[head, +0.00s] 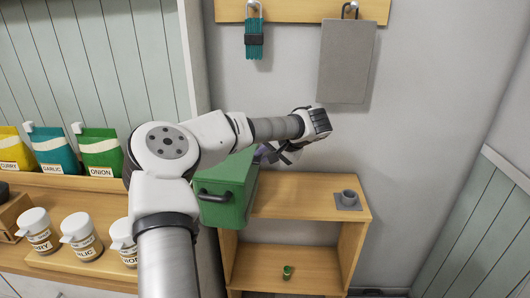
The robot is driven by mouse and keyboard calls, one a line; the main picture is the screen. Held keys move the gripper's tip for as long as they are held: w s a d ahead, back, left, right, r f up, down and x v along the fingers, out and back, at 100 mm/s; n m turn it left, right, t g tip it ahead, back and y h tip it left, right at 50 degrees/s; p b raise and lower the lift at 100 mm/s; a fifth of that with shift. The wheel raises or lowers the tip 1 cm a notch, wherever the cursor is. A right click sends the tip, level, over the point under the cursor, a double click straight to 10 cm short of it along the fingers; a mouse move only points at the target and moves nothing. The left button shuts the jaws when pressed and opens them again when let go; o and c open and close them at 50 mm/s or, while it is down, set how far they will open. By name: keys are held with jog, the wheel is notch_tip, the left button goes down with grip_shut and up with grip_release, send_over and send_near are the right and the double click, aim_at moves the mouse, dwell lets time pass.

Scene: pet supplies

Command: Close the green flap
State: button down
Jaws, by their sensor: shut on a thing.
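A green box-like thing (230,198) with a dark bar handle (213,194) stands at the left end of the wooden shelf in the head view. I cannot tell which part of it is the flap, or whether that flap is open. My gripper (268,156) is at its upper right edge, pointing down and left. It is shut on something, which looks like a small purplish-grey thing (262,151). My arm and the green box hide part of it. I cannot tell whether the gripper touches the box.
A grey cup (349,197) stands on a grey square at the shelf's right. A small green cup (287,271) sits on the lower level. Jars and bags stand left. The shelf top's middle is clear.

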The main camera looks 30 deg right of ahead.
jog(key=shift+s+a+f, duration=0.1)
jog(key=shift+f, duration=0.55)
jog(key=shift+s+a+f, duration=0.1)
jog(key=shift+f, duration=0.5)
jog(key=c, duration=1.6)
grip_release()
jog(key=shift+d+f, duration=0.1)
jog(key=shift+o, duration=0.2)
jog(key=shift+w+a, duration=0.15)
jog(key=shift+a, duration=0.05)
jog(key=b+v, duration=0.3)
jog(key=v, duration=1.2)
jog(key=shift+w+d+r, duration=0.25)
jog(key=shift+d, duration=0.1)
